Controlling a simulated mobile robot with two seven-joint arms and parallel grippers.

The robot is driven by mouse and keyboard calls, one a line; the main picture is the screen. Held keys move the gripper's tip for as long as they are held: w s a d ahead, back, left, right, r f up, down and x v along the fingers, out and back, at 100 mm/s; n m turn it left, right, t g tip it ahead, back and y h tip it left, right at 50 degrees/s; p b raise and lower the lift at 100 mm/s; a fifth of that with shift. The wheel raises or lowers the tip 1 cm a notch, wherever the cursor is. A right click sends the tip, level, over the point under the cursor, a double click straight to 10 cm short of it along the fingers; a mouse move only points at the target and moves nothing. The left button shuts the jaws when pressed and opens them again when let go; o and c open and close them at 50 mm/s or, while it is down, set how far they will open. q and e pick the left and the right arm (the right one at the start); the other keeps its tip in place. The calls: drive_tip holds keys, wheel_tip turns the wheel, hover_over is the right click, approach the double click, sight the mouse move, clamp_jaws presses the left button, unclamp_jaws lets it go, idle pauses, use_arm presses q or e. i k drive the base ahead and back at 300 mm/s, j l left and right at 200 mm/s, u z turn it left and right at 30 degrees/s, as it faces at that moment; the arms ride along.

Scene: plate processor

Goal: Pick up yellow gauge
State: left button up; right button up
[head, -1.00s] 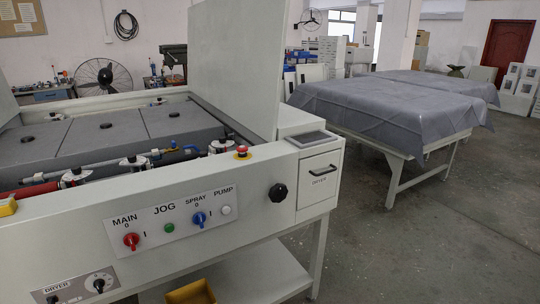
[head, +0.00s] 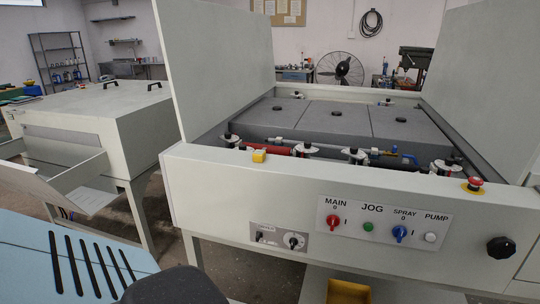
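A small yellow block-shaped thing, which looks like the yellow gauge (head: 259,156), sits on the front top edge of the white plate processor (head: 225,200), left of its middle. It is above and left of the MAIN, JOG, SPRAY and PUMP control panel. Nothing touches it from above. Neither of my grippers shows in the head view.
The processor's raised lids (head: 214,60) stand at left and right of its open top. An emergency button (head: 475,184) is on its right edge. A light blue slotted surface (head: 60,250) fills the lower left. A yellow bin (head: 348,291) is below the processor.

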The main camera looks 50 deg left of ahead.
sight(259, 156)
drive_tip(key=u, duration=1.6)
drive_tip(key=i+j+z, duration=0.45)
drive_tip(key=j, duration=0.15)
drive_tip(key=i+j+z, duration=0.2)
drive_tip(key=j, duration=0.15)
drive_tip(key=j+z, duration=0.25)
drive_tip(key=i+j+z, duration=0.2)
drive_tip(key=j, duration=0.3)
drive_tip(key=k, duration=0.1)
